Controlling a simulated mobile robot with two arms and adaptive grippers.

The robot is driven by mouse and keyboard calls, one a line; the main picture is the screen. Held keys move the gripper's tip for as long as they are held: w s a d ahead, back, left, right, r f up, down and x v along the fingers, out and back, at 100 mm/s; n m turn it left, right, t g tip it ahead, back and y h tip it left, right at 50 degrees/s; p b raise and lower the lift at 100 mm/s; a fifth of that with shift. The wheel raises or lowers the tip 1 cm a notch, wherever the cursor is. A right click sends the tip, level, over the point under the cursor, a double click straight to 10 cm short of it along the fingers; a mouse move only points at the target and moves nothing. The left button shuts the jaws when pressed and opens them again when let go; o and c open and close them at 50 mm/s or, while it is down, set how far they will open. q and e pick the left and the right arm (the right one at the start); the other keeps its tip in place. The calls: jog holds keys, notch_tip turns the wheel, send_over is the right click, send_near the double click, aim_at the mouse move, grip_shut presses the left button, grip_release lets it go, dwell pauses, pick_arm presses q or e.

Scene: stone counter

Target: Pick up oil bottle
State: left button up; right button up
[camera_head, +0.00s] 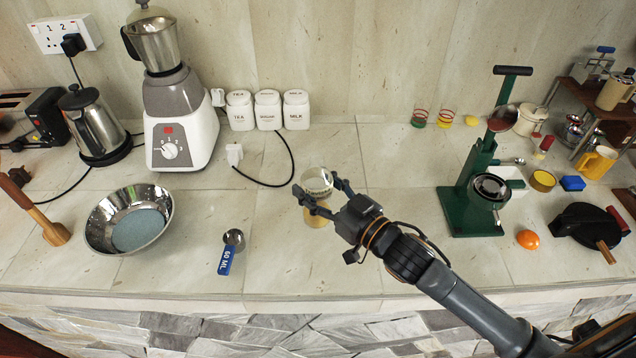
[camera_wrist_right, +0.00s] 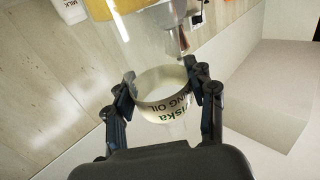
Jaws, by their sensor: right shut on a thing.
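The oil bottle (camera_head: 317,183) is clear with a white label band and a yellowish lower part, near the middle of the counter. My right gripper (camera_head: 322,199) is shut on it, with one finger on each side. In the right wrist view the bottle (camera_wrist_right: 163,100) sits between the two fingertips of the gripper (camera_wrist_right: 163,88), and part of its label reads "OIL". Whether the bottle's base touches the counter is hard to tell. My left gripper is not in view.
A steel bowl (camera_head: 101,227) and a blue-handled 60 ML scoop (camera_head: 226,258) lie to the left. A blender (camera_head: 178,120) and white canisters (camera_head: 268,110) stand behind. A green press (camera_head: 467,195) and an orange (camera_head: 528,239) are to the right. The counter between bottle and press is clear.

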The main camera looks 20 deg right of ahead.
jog(key=s+a+r+b, duration=0.1)
jog(key=s+a+r, duration=0.1)
jog(key=s, duration=0.4)
jog(key=shift+a+r, duration=0.2)
jog(key=shift+r, duration=0.2)
dwell(0.8)
